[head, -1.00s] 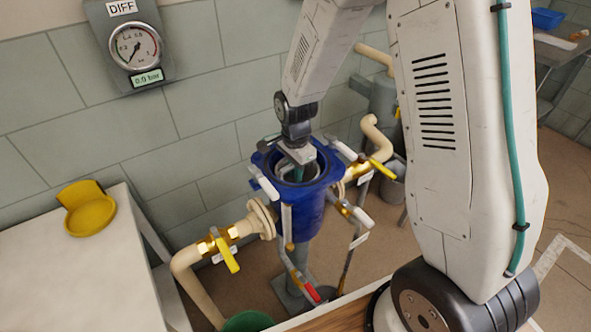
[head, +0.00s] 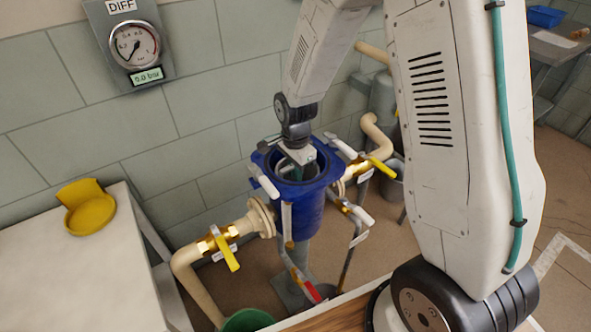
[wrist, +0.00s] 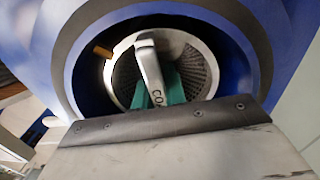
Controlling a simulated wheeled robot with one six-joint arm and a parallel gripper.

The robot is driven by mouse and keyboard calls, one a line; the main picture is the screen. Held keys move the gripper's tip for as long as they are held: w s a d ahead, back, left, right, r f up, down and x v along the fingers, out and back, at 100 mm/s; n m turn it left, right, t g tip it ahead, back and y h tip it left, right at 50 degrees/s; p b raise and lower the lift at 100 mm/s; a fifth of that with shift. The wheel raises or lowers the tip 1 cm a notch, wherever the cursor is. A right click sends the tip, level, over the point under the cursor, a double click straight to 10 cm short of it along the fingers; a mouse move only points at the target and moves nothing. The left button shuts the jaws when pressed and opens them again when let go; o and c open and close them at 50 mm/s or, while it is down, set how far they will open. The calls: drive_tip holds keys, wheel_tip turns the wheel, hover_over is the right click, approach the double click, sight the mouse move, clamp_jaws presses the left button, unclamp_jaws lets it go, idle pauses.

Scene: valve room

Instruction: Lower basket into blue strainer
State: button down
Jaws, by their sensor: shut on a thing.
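The blue strainer (head: 309,213) stands open at the top in the middle of the head view, with pipes on both sides. The wrist view looks down into its blue rim (wrist: 262,60). A metal basket with a perforated wall (wrist: 198,66) sits inside the strainer opening. Its flat bail handle (wrist: 148,68) rises toward my gripper (head: 297,172). My gripper is shut on the basket handle, its green fingers partly showing in the opening. The basket's lower part is hidden inside the body.
White-handled clamps (head: 265,181) stick out around the strainer rim. Yellow-handled valves (head: 228,250) sit on the side pipes. A gauge (head: 135,45) hangs on the tiled wall. A yellow cup-like part (head: 90,212) is on the white table (head: 50,275). A green bucket (head: 248,320) is below.

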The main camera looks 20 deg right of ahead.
idle(0.4)
drive_tip(key=c, duration=1)
unclamp_jaws()
drive_tip(key=shift+o, duration=0.2)
drive_tip(key=shift+r, duration=3.5)
drive_tip(key=shift+r, duration=0.1)
